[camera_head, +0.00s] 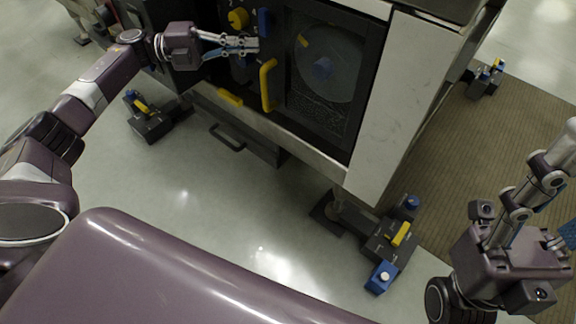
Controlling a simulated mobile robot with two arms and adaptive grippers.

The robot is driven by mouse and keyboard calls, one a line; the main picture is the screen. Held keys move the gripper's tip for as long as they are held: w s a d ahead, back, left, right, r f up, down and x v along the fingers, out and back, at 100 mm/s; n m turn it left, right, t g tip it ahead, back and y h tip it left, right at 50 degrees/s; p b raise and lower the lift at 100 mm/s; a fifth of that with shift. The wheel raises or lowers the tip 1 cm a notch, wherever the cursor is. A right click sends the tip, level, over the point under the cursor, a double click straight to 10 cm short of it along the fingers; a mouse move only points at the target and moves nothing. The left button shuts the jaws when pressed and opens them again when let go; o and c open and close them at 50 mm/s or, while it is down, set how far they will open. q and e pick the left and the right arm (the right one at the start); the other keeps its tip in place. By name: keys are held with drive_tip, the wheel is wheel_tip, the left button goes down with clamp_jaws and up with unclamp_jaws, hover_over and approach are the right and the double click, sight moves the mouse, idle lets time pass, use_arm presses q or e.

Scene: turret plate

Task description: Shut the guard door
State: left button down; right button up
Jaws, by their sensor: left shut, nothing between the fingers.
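The guard door (350,112) is a dark panel with a round window behind glass, on the front of a machine. A yellow upright handle (268,86) is on its left side. I cannot tell from this view whether the door is fully flush with the frame. My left gripper (252,46) is shut and empty, in front of the machine, up and to the left of the handle; I see no clear contact. My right gripper (562,152) is at the right edge, away from the door, its fingers pointing up and right. I cannot tell whether they are apart.
The machine's pale side wall (388,90) stands right of the door. A drawer with a dark handle (227,138) is below. Dark feet with yellow and blue parts stick out at the lower right (385,240) and left (150,118). The floor in front is clear; a brown mat (450,150) lies right.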

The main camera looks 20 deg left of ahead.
use_arm(q)
wheel_tip(320, 180, up, 10)
drive_tip(key=shift+f, duration=0.1)
drive_tip(key=shift+s+f, duration=0.1)
